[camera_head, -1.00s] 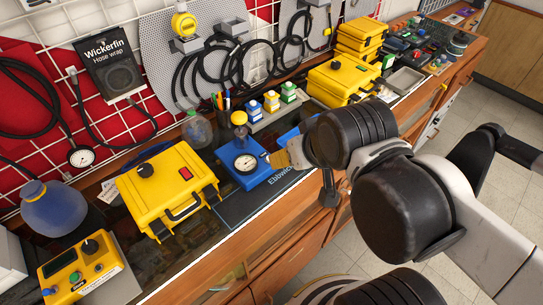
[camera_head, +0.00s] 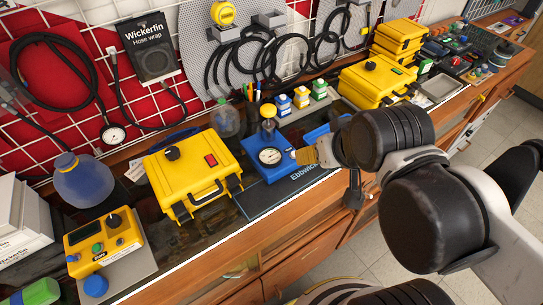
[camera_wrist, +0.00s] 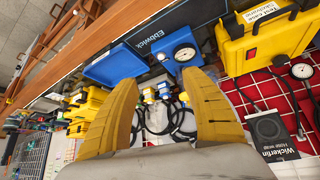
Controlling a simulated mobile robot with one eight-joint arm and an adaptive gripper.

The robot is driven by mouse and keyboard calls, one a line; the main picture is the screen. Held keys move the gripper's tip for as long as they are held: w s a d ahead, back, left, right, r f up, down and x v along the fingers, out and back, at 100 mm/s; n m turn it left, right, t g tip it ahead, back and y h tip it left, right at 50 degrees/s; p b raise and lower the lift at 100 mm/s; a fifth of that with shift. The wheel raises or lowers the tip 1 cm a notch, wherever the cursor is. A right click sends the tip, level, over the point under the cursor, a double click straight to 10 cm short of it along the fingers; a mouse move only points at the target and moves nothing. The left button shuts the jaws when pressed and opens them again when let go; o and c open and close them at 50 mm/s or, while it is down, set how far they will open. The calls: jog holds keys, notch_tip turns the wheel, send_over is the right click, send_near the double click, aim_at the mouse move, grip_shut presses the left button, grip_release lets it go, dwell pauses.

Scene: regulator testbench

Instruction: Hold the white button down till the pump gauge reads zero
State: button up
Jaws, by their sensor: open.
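The blue pump block (camera_head: 266,172) stands on the dark bench mat, with a round white-faced gauge (camera_head: 270,156) on top and a yellow-capped post behind it. The needle is too small to read. In the wrist view, the pump gauge (camera_wrist: 184,53) lies beyond the fingertips. A small white spot (camera_wrist: 161,57) on the block beside the gauge looks like the white button. My gripper (camera_head: 306,157) is just right of the block in the head view. In the wrist view, my gripper (camera_wrist: 160,80) has its yellow fingers wide apart, with nothing between them. I cannot tell whether it touches the block.
A yellow case (camera_head: 190,195) with a black knob and red switch stands left of the pump. A blue tray (camera_wrist: 115,66) lies beside the pump. A yellow control box (camera_head: 102,240) and blue jug (camera_head: 84,180) stand farther left. Small bottles and black hoses are behind.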

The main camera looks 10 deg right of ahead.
dwell(0.3)
grip_shut()
dwell(1.1)
